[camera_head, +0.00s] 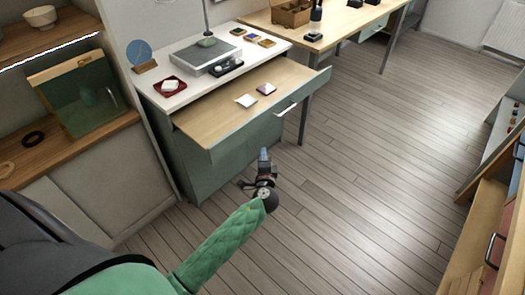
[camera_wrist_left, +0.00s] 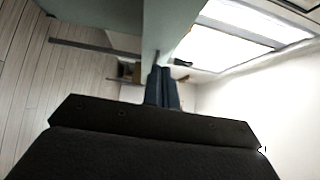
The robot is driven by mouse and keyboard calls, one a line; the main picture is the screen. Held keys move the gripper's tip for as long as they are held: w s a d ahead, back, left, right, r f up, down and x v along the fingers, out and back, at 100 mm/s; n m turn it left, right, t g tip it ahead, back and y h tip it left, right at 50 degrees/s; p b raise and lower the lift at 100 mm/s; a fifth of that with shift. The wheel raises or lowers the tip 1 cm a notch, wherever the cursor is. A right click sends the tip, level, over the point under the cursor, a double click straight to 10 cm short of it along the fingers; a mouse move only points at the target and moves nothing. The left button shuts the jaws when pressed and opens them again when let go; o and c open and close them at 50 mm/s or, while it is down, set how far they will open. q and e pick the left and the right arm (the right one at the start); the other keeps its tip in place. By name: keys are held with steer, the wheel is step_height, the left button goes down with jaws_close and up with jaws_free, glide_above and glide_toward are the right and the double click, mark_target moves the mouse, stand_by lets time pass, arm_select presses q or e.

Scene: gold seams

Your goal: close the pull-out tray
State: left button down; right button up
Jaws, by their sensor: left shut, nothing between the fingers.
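The pull-out tray (camera_head: 213,120) is a wooden-bottomed tray with a grey-green front and a bar handle (camera_head: 286,108). It stands well out from the grey-green cabinet (camera_head: 180,157). A pale square and a purple square (camera_head: 266,89) lie in it. My left gripper (camera_head: 264,155) is shut and empty, low in front of the tray front in the head view. In the left wrist view its shut fingers (camera_wrist_left: 162,88) point towards a grey-green panel close by; I cannot tell whether they touch it. My right gripper is not in view.
The white cabinet top (camera_head: 172,101) carries a grey device (camera_head: 205,57), a red dish (camera_head: 169,85) and a round blue piece on a stand. A wooden table (camera_head: 340,22) stands behind. Shelves stand at left and right. The wooden floor (camera_head: 360,150) to the right is clear.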

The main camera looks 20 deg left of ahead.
mark_target(212, 107)
arm_select(q)
steer(key=p+x, duration=0.1)
steer(key=x, duration=0.2)
steer(key=a+p+x, duration=0.1)
steer(key=x, duration=0.3)
steer(key=s+a+p+x, duration=0.1)
steer(key=x, duration=0.2)
steer(key=shift+w+a, duration=0.15)
steer(key=shift+w+a+f+p, duration=0.1)
steer(key=shift+a+p, duration=0.2)
steer(key=shift+a, duration=0.05)
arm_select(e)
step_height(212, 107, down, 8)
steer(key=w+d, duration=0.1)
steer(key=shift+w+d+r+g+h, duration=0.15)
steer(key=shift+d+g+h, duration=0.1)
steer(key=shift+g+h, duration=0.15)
arm_select(q)
steer(key=shift+a, duration=0.1)
